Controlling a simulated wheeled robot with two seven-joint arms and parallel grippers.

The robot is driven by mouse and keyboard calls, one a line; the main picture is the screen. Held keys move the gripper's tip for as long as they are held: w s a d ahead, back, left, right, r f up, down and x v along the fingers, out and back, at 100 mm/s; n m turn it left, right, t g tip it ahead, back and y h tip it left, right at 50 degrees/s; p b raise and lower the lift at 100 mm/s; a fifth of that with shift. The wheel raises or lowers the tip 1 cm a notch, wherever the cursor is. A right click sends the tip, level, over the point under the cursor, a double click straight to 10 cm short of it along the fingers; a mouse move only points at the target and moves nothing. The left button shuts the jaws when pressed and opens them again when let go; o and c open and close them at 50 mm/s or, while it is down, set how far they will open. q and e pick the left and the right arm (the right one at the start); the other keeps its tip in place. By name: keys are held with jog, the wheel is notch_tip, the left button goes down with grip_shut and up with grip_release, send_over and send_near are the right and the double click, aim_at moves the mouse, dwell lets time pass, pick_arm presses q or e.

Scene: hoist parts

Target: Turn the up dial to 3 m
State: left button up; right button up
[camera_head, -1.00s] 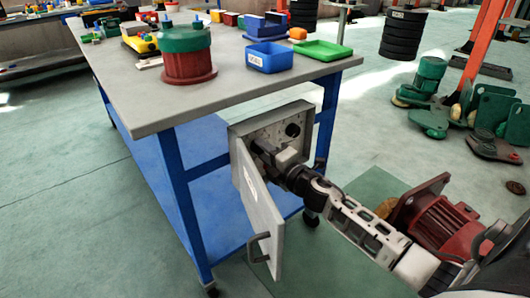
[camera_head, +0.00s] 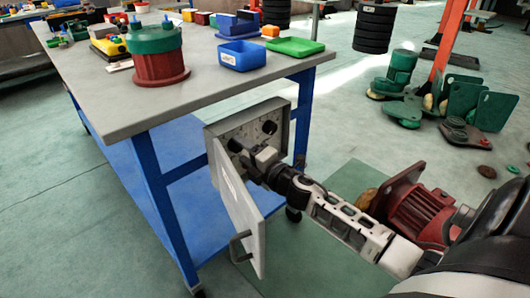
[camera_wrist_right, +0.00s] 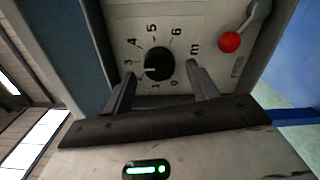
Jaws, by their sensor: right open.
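A grey control box (camera_head: 294,130) with its door (camera_head: 233,200) swung open is at the blue table's near side. In the right wrist view, a round black dial (camera_wrist_right: 158,66) on its panel has a printed scale with 3, 4, 5, 6 and m. A pale mark on the dial points left, roughly towards the 3; its exact setting cannot be told. My right gripper (camera_wrist_right: 160,74) is open, its fingers on either side of the dial's lower part; contact cannot be told. It also shows at the box in the head view (camera_head: 248,152). My left gripper is not in view.
A red-knobbed lever (camera_wrist_right: 230,42) is right of the dial in the wrist view. Another black knob (camera_head: 269,127) shows on the panel in the head view. A red motor (camera_head: 415,210) stands beside my right arm. The table (camera_head: 110,105) holds a green-and-red drum (camera_head: 157,52) and bins.

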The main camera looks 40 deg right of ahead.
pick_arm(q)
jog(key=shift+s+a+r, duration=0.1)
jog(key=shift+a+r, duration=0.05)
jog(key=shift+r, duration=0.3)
pick_arm(e)
jog(key=s+d, duration=0.1)
jog(key=s, duration=1.4)
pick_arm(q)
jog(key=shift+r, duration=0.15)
pick_arm(e)
jog(key=shift+d, duration=0.1)
